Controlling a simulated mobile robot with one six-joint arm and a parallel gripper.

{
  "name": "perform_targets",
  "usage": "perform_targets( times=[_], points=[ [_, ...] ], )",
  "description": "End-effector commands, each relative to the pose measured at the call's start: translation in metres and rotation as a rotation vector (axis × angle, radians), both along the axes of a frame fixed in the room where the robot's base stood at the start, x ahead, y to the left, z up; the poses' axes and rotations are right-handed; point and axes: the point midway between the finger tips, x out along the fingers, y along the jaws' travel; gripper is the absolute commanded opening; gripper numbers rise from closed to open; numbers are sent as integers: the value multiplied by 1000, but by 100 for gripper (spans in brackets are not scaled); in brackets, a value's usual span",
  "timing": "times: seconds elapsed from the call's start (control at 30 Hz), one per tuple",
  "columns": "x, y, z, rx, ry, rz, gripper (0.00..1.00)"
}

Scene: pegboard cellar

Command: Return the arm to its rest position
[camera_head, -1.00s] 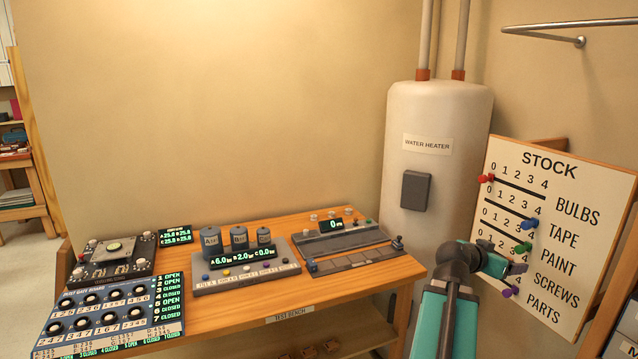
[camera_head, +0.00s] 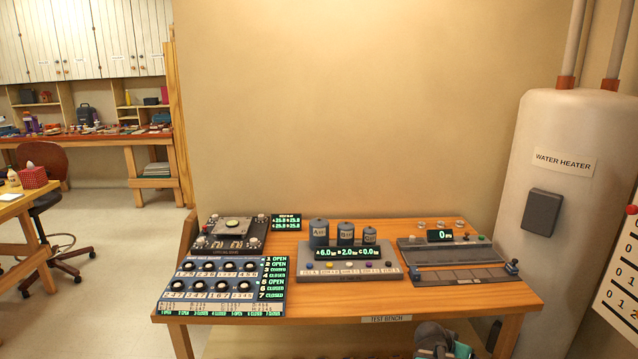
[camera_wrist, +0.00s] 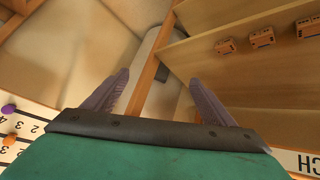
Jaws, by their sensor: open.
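My gripper (camera_wrist: 165,95) shows in the wrist view with its two grey fingers spread apart and nothing between them. Beyond the fingers are a wooden post and the bench's lower shelf (camera_wrist: 235,75). In the head view, part of my arm shows at the bottom edge, in front of the test bench (camera_head: 440,312); the fingers cannot be made out there. The stock board (camera_head: 622,285) is cut off at the right edge, and its corner also shows in the wrist view (camera_wrist: 22,128).
The bench carries a dial panel (camera_head: 222,287), a canister unit (camera_head: 350,276) and a slider unit (camera_head: 460,274). The water heater (camera_head: 560,205) stands right of it. Small orange-brown blocks (camera_wrist: 262,37) sit on the lower shelf. Open floor (camera_head: 115,260) lies at left, near a chair (camera_head: 50,215).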

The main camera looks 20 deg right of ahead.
Motion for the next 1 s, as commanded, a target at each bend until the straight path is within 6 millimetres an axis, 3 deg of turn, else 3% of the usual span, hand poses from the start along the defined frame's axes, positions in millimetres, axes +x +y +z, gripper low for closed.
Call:
perform_targets(
  times=[0.03,0.2,0.47,0.77,1.0],
  points=[
    [5,19,-17,23,23,27,78],
    [11,77,-69,95,104,107,78],
    [-1,165,-142,201,245,230,78],
    [-43,259,-216,321,431,367,78],
    [-98,325,-265,420,597,475,78]
  ],
)
